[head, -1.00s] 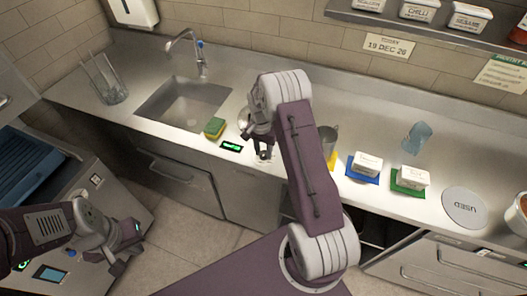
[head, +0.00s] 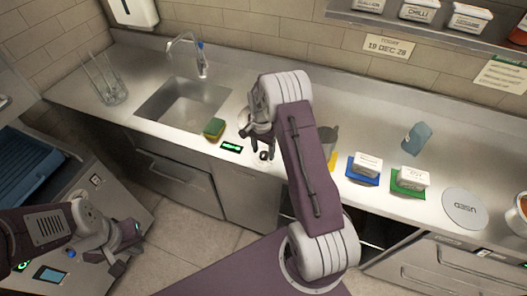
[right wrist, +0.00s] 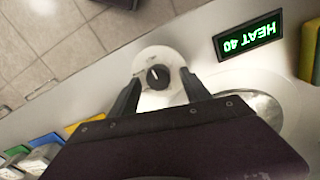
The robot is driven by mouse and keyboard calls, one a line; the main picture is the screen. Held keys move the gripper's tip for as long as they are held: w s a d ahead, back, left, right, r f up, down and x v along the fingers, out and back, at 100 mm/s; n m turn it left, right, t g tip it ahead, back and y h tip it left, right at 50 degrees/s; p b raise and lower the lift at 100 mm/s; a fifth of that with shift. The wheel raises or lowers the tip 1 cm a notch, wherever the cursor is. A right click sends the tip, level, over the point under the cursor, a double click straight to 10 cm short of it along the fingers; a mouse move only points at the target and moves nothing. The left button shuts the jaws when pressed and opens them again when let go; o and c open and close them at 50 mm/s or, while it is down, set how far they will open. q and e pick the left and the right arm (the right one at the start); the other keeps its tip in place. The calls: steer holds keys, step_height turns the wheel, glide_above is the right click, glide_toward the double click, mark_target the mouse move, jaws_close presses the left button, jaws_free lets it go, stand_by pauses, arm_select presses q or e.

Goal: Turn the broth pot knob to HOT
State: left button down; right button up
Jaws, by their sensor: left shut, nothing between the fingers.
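The black knob (right wrist: 158,76) sits on a round white base, with a small orange mark on it. In the head view the knob (head: 264,156) is at the counter's front edge. The green display (right wrist: 248,34) beside it reads HEAT 40, upside down in the wrist view; it also shows in the head view (head: 231,147). My right gripper (right wrist: 158,84) is open, its fingers apart on either side of the knob; in the head view the gripper (head: 262,146) is just above it. A round metal rim, perhaps the pot (right wrist: 262,108), is mostly hidden. My left gripper (head: 136,252) is shut and empty, low at left.
A sponge (head: 214,128) lies left of the display, near the sink (head: 185,103). White tubs on a blue mat (head: 350,174) and a green mat (head: 397,184) are further right.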

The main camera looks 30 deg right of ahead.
mark_target(262, 153)
steer(key=shift+s, duration=0.1)
step_height(262, 153, up, 9)
steer(key=b, duration=0.1)
steer(key=shift+w+a, duration=0.15)
steer(key=shift+w, duration=0.05)
stand_by(0.4)
steer(key=s+a+r+n+t, duration=0.1)
steer(key=s+a+r+n, duration=0.2)
steer(key=s+a+r, duration=0.4)
steer(key=s+a+f+n, duration=0.2)
steer(key=s+f+n, duration=0.1)
steer(key=s, duration=0.3)
steer(key=s+a+f+n, duration=0.2)
steer(key=s+f+n, duration=0.1)
steer(key=s+n, duration=0.3)
steer(key=shift+s+f+t+y, duration=0.15)
steer(key=shift+f+t+y, duration=0.15)
steer(key=shift+f, duration=0.05)
